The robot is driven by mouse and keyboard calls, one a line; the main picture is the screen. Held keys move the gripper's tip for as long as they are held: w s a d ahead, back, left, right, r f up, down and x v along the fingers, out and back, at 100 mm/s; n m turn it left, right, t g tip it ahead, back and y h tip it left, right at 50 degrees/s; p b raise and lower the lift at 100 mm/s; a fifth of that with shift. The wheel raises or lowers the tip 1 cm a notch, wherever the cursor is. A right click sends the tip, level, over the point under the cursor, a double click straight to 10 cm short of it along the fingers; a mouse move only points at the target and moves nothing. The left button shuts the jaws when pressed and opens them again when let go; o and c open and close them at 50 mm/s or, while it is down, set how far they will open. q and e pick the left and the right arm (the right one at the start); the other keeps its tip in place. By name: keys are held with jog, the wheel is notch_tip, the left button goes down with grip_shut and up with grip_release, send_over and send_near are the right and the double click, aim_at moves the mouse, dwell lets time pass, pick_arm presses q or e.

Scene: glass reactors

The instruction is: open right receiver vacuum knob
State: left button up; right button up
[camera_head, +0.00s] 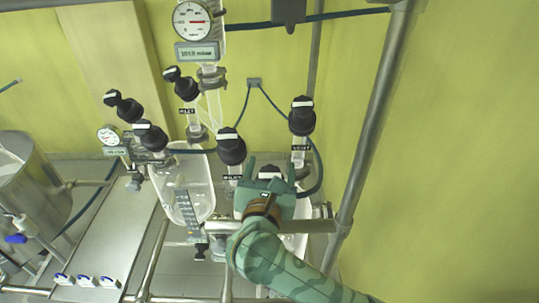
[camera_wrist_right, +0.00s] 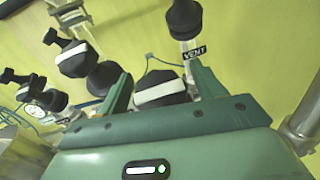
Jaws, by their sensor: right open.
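My right gripper (camera_head: 271,166) is open, in front of the right-hand receiver's group of black knobs. A black knob with a white bar (camera_head: 270,172) shows between its fingertips, largely hidden by the gripper. In the right wrist view this knob (camera_wrist_right: 160,88) lies between the two green fingers (camera_wrist_right: 160,75), with gaps beside it; I cannot tell whether they touch it. Its label is hidden, so I cannot confirm that it is the vacuum knob. The knob above (camera_head: 302,116) carries a VENT label (camera_wrist_right: 196,52). Another black knob (camera_head: 231,147) stands to the left. My left gripper is out of view.
A glass receiver (camera_head: 183,185) and several more black knobs (camera_head: 151,137) are at the left. A metal post (camera_head: 372,125) rises close to the right of my arm. A round gauge (camera_head: 192,21) is above. A blue-grey hose (camera_head: 318,170) curves beside the VENT knob.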

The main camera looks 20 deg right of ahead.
jog(key=shift+w+d, duration=0.1)
jog(key=shift+w, duration=0.05)
jog(key=shift+c, duration=0.7)
jog(key=c, duration=0.9)
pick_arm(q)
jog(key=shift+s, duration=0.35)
pick_arm(e)
jog(key=shift+o, duration=0.2)
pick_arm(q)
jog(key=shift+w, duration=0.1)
pick_arm(e)
jog(key=shift+r+n+y, duration=0.1)
jog(key=shift+n+y, duration=0.4)
